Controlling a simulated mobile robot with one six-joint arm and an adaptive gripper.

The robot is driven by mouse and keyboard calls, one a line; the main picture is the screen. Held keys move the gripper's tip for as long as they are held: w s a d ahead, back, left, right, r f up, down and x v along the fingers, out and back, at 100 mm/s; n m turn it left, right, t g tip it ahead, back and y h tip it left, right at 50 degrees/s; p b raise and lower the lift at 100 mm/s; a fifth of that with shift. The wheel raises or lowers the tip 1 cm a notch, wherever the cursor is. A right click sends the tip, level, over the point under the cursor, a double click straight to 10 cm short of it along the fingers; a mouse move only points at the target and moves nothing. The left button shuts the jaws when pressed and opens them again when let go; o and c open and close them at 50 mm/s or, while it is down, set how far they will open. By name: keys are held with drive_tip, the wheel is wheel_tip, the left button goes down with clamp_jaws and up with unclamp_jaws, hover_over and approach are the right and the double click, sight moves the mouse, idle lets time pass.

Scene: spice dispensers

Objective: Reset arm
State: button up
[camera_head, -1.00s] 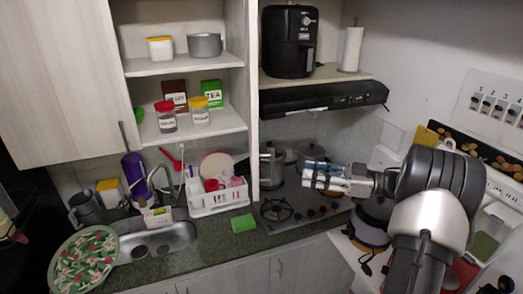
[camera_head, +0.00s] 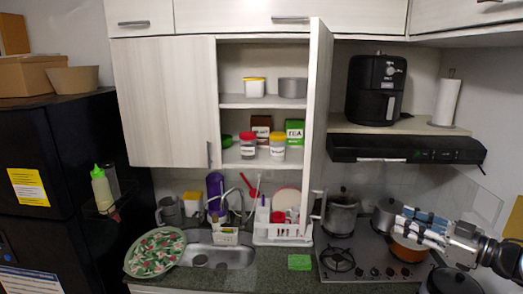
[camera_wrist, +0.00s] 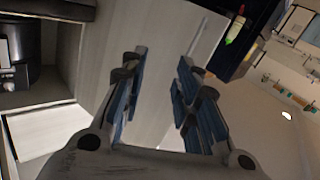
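My gripper (camera_head: 402,221) is at the right of the head view, in front of the stove, with its fingers pointing left. In the wrist view my gripper (camera_wrist: 162,56) has its two blue-padded fingers apart, with nothing between them. Beyond the fingers, the wrist view shows a pale cabinet door panel at a slant. My arm comes in from the right edge of the head view.
An open cabinet door (camera_head: 317,130) juts out left of the air fryer (camera_head: 376,88). An orange pot (camera_head: 408,248) and a grey pot (camera_head: 340,213) stand on the stove (camera_head: 352,262). A dish rack (camera_head: 282,233) and green sponge (camera_head: 299,262) are on the counter.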

drive_tip(key=w+a+r+m+t+h+b, duration=0.35)
drive_tip(key=w+a+m+h+b, duration=0.2)
drive_tip(key=h+b, duration=0.4)
drive_tip(key=s+a+f+m+g+b, duration=0.1)
drive_tip(key=s+a+f+g+b, duration=0.2)
drive_tip(key=s+a+f, duration=0.4)
drive_tip(key=s+a+f+m+g+b, duration=0.1)
drive_tip(key=s+a+f+g+b, duration=0.3)
drive_tip(key=s+a+f, duration=0.3)
drive_tip(key=s+a+f+m+g+b, duration=0.1)
drive_tip(key=s+a+f+g+b, duration=0.2)
drive_tip(key=s+f, duration=1.1)
drive_tip(key=s+a+g+h, duration=0.1)
drive_tip(key=s+a+g, duration=0.1)
drive_tip(key=s+a, duration=0.3)
drive_tip(key=shift+s+g, duration=0.35)
drive_tip(key=shift+s, duration=0.75)
drive_tip(key=shift+a+f+m, duration=0.1)
drive_tip(key=shift+m, duration=0.15)
